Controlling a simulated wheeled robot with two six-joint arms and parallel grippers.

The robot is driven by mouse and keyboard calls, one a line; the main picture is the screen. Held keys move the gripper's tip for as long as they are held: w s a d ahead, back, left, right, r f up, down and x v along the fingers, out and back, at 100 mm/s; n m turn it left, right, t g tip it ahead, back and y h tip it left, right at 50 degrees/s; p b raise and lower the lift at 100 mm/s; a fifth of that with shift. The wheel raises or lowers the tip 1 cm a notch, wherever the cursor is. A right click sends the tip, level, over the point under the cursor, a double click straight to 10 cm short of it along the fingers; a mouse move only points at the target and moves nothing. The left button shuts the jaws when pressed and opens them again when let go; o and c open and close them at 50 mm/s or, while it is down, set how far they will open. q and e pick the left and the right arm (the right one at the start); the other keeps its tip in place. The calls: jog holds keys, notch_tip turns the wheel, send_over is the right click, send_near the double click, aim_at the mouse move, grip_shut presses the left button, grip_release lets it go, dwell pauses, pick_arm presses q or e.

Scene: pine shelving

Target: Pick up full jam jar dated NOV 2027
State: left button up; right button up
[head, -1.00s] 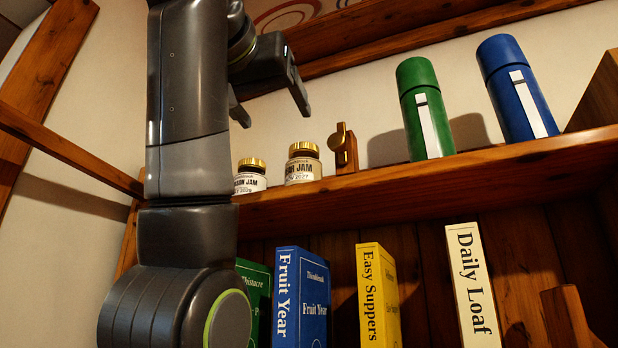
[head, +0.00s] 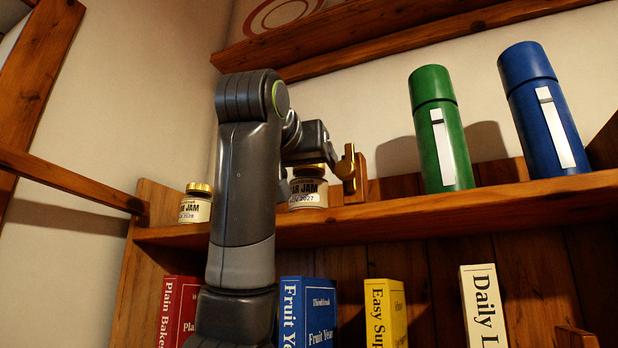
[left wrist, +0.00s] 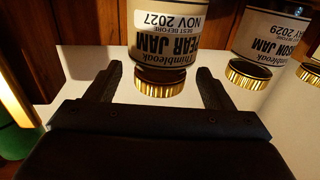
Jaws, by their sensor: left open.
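The pear jam jar (head: 307,193) has a gold lid and a white label. It stands upright on the upper shelf, partly hidden by my left gripper. In the left wrist view the jar (left wrist: 165,35) appears upside down and its label reads NOV 2027. Dark content shows between label and lid. My left gripper (head: 310,163) is open at the jar's lid. In the left wrist view its two fingers (left wrist: 159,80) lie on either side of the lid, with gaps. My right gripper is not in view.
Green (head: 440,140) and blue (head: 543,115) flasks stand further right. Books stand below.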

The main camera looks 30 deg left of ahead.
pick_arm(q)
jog(key=shift+w+a+p, duration=0.15)
jog(key=shift+w+p, duration=0.1)
jog(key=shift+w, duration=0.4)
jog(key=shift+w+a+p, duration=0.15)
jog(key=shift+w+p, duration=0.05)
jog(key=shift+w, duration=0.4)
jog(key=shift+s, duration=0.15)
jog(key=shift+d, duration=0.1)
jog(key=shift+c, duration=0.3)
jog(key=c, duration=1.2)
jog(key=shift+r, duration=0.15)
jog(key=shift+r+b, duration=0.3)
jog(key=shift+r, duration=0.55)
notch_tip(320, 180, up, 6)
jog(key=shift+f, duration=0.15)
jog(key=shift+r, duration=1.15)
